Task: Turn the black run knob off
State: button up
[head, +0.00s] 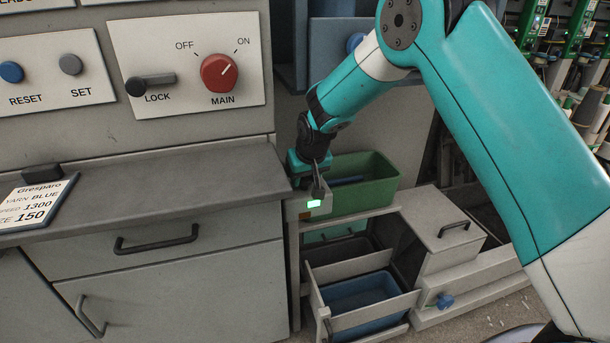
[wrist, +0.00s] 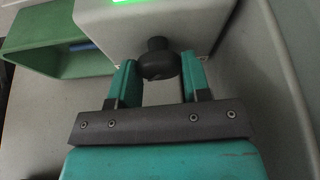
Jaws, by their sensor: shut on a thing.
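The black run knob (wrist: 157,60) sticks out from a light grey box (wrist: 190,22) with a lit green display (wrist: 128,1), in the wrist view. My gripper (wrist: 160,72) has its two teal fingers on either side of the knob and is shut on it. In the head view my gripper (head: 316,178) is at the small grey box with the lit green display (head: 314,204), right of the counter's end. The knob's marking and exact turn angle cannot be made out.
A green bin (head: 372,200) stands just right of the box; a blue bin (head: 360,292) sits below. The grey counter (head: 150,195) lies left. A panel above has a red MAIN knob (head: 219,73) and a black LOCK lever (head: 150,84).

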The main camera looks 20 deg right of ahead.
jog(key=n+y+p, duration=0.1)
jog(key=n, duration=0.2)
jog(key=shift+d+n, duration=0.1)
jog(key=shift+n, duration=0.3)
jog(key=shift+w+n+g+y+p, duration=0.1)
jog(key=shift+n+g+y+p, duration=0.6)
jog(key=shift+n, duration=1.2)
jog(key=o, duration=0.9)
jog(key=v, duration=0.7)
jog(key=shift+d+r, duration=0.2)
jog(key=shift+r, duration=0.1)
